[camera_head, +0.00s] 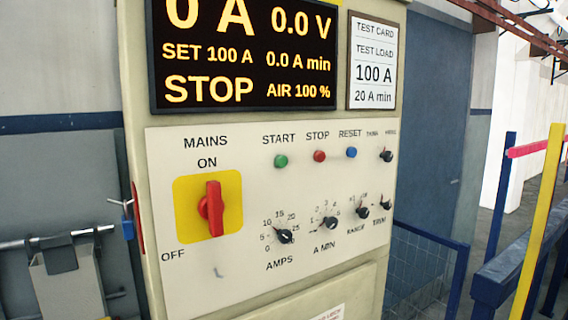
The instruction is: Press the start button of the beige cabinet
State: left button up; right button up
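The beige cabinet (385,190) fills the middle of the head view, its front turned slightly. On its pale panel, the green start button (281,161) sits under the word START. The red stop button (319,156) and the blue reset button (351,152) are to its right. The red mains switch (211,209) stands upright on a yellow plate at the panel's left, its upper end towards ON. The display (245,50) above reads STOP, 0 A and 0.0 V. Neither of my grippers is in view.
Black knobs for amps (284,236) and A min (330,223) sit below the buttons. A test card (372,62) is beside the display. A blue railing (500,200) and a yellow post (541,215) stand at the right. A grey bracket with a bar (58,255) is at the left.

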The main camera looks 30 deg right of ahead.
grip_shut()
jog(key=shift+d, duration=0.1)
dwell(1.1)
